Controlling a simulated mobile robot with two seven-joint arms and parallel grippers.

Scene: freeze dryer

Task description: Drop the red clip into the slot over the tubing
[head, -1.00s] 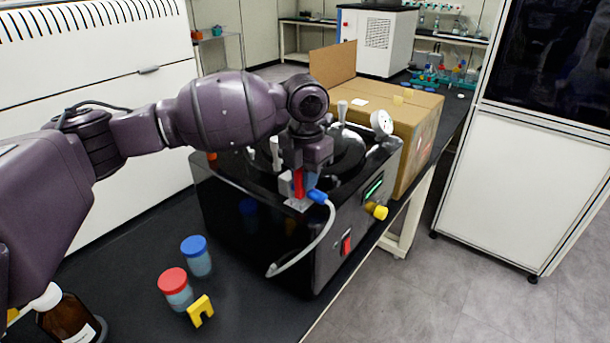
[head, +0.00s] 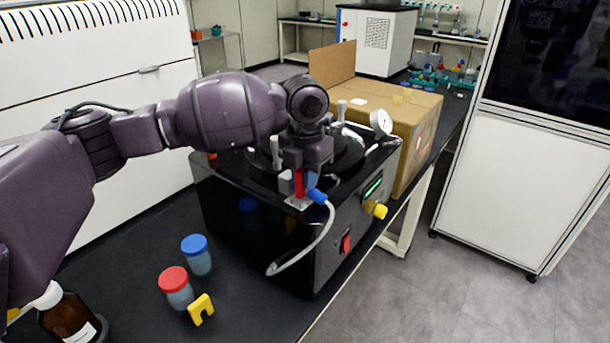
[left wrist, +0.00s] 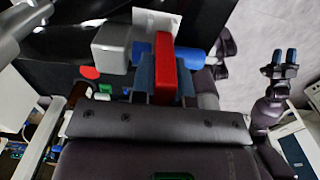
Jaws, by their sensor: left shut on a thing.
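The red clip (head: 299,184) is upright between the fingers of my left gripper (head: 305,168), over the small metal bracket (head: 297,203) at the front of the black freeze dryer (head: 275,255). The clip also shows in the left wrist view (left wrist: 165,65), beside the grey block (left wrist: 110,47) and a blue fitting (left wrist: 188,56). White tubing (head: 327,232) hangs from its blue end (head: 317,196) just right of the clip. The slot is mostly hidden, so I cannot tell how deep the clip sits. My right gripper (left wrist: 283,57) shows in the left wrist view, its fingertips apart and empty.
A blue-capped jar (head: 196,256), a red-capped jar (head: 176,288), a yellow clip (head: 201,308) and a brown bottle (head: 68,315) stand on the bench at front left. A cardboard box (head: 415,125) is behind the dryer.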

